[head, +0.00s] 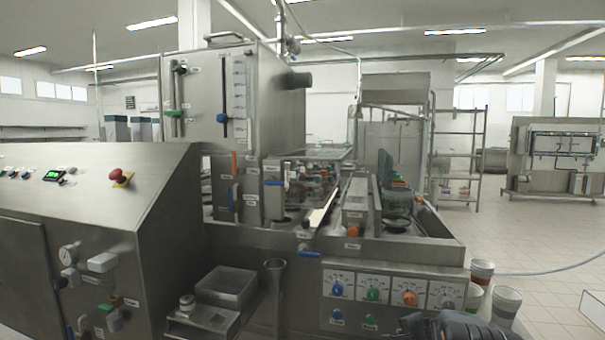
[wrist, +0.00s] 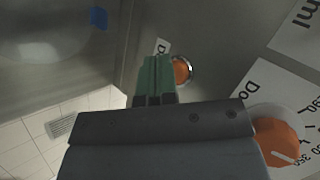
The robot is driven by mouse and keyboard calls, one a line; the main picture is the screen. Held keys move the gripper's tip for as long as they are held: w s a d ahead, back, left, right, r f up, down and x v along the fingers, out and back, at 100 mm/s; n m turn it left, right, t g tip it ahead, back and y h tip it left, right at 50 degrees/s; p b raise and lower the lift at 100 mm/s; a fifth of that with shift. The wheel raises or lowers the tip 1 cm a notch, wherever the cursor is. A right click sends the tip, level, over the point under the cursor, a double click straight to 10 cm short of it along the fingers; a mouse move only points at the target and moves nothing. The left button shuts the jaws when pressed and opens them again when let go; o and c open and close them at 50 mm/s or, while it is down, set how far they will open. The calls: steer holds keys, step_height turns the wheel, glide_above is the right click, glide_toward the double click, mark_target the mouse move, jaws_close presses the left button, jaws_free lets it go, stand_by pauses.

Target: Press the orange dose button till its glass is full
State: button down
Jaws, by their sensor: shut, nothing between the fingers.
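The orange dose button (wrist: 181,71) shows in the wrist view as a small round button in a metal ring, beside a partly hidden label. My gripper (wrist: 156,70) has green fingertips, shut together with nothing between them. The tips overlap the button's left side in the picture; I cannot tell whether they touch it. The orange dose knob (wrist: 280,142) is to the right of my gripper, and it also shows on the front panel in the head view (head: 409,298). In the head view my dark arm hides the orange button. I cannot make out its glass or its fill level.
The panel also carries a blue knob (head: 337,289), a green knob (head: 373,294) and a grey knob (head: 448,301). A blue button (head: 337,313) and a green button (head: 370,319) sit below. Stacked cups (head: 506,303) stand close right of the panel. Floor at right is open.

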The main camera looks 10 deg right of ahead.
steer(key=shift+s+a+b, duration=0.2)
steer(key=shift+s+b, duration=0.2)
steer(key=shift+s, duration=0.05)
steer(key=shift+s+a+f+b, duration=0.2)
steer(key=shift+s+b, duration=0.25)
steer(key=shift+b, duration=0.15)
steer(key=shift+s+a+r+b, duration=0.1)
steer(key=shift+s+a+b, duration=0.25)
steer(key=shift+s+b, duration=0.3)
steer(key=shift+s+a+b, duration=0.4)
steer(key=shift+s, duration=0.5)
steer(key=shift+s+a+r+b, duration=0.1)
steer(key=shift+s+a+b, duration=0.25)
steer(key=shift+s+b, duration=0.3)
stand_by(1.9)
